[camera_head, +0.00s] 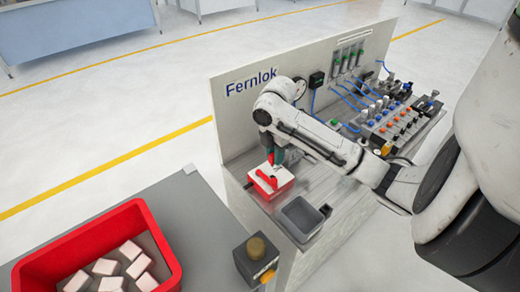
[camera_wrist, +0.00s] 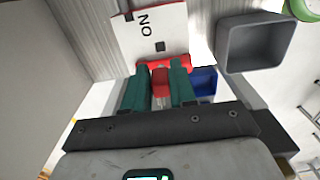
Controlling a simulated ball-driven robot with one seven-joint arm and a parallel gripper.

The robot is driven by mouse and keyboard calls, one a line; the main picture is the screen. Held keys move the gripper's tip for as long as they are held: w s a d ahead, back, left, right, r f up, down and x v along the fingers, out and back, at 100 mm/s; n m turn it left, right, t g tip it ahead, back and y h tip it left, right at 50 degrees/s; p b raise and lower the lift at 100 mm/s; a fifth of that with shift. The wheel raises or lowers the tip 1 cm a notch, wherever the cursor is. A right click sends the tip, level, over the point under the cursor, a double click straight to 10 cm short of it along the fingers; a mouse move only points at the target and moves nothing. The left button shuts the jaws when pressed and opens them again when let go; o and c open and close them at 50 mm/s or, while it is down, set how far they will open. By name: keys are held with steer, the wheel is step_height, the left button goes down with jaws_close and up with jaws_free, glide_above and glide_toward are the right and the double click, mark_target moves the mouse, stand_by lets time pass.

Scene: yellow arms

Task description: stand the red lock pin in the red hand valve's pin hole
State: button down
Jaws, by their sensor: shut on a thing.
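My gripper (camera_wrist: 160,88) has its teal fingers shut on the red lock pin (camera_wrist: 160,80), which shows as a small red block between them in the wrist view. In the head view my gripper (camera_head: 279,156) is over the red hand valve (camera_head: 268,181), a white-topped unit with red sides and a red lever. In the wrist view the valve's white plate (camera_wrist: 135,34) lies just beyond the fingertips, with "ON" upside down and a small dark square (camera_wrist: 160,46), possibly the pin hole. The pin's lower end is hidden, and I cannot tell whether it touches the valve.
A grey open bin (camera_head: 301,217) stands on the bench near the valve; it also shows in the wrist view (camera_wrist: 250,45). The Fernlok panel (camera_head: 240,110) rises behind. Hoses and fittings (camera_head: 395,115) crowd the right. A red crate (camera_head: 165,245) with pale blocks is at front left.

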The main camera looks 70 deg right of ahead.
steer(key=b, duration=0.4)
glide_above(274, 176)
steer(key=shift+a+f, duration=0.15)
steer(key=shift+f, duration=1.25)
steer(key=shift+a+f, duration=0.1)
steer(key=shift+f, duration=1.25)
steer(key=shift+s+d, duration=0.15)
steer(key=shift+d, duration=0.05)
steer(key=shift+f+b, duration=1.05)
steer(key=shift+f, duration=0.05)
steer(key=c, duration=0.8)
jaws_free()
steer(key=shift+c, duration=0.2)
step_height(274, 176, up, 9)
steer(key=p, duration=0.6)
